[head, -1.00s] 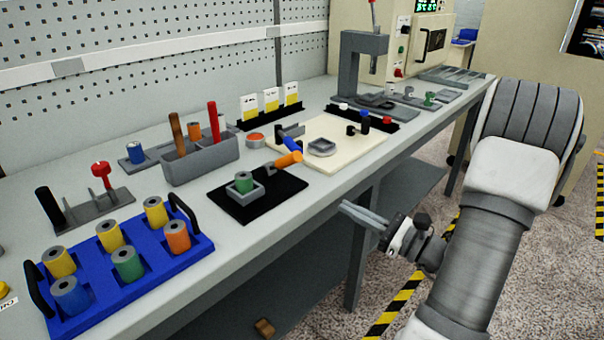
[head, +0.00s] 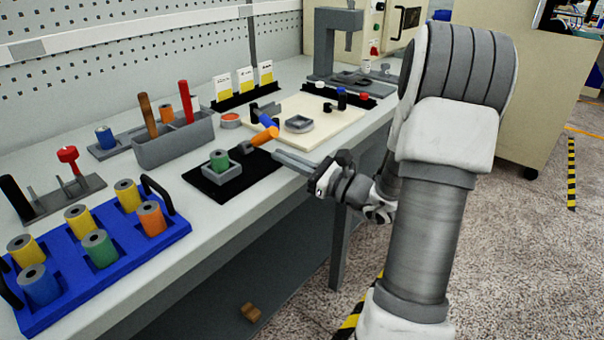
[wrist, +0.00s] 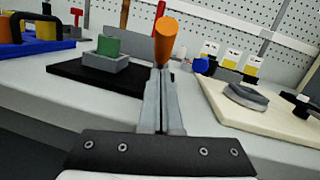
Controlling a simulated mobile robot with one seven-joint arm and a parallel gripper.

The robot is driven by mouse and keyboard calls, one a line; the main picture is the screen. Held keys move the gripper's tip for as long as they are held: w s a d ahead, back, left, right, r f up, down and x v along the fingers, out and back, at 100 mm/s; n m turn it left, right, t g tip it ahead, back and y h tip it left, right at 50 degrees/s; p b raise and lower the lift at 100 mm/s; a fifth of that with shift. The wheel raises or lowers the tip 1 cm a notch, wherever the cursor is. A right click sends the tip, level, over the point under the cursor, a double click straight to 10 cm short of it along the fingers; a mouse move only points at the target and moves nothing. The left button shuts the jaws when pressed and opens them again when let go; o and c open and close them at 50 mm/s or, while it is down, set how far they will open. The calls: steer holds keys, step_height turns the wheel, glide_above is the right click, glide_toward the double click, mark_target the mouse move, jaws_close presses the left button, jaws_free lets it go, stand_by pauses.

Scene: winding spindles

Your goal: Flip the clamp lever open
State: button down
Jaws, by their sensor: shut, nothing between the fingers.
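A lever with an orange handle (head: 263,137) sticks out, tilted, by the back right of a black mat (head: 242,180); I take it for the clamp lever.
A grey bin (head: 175,142) with upright tools is behind the mat. A blue tray (head: 70,292) of spools is at front left.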

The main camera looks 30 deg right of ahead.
steer(key=shift+w+a+r, duration=0.35)
steer(key=shift+w+r, duration=0.1)
steer(key=shift+r, duration=0.25)
steer(key=shift+r, duration=0.15)
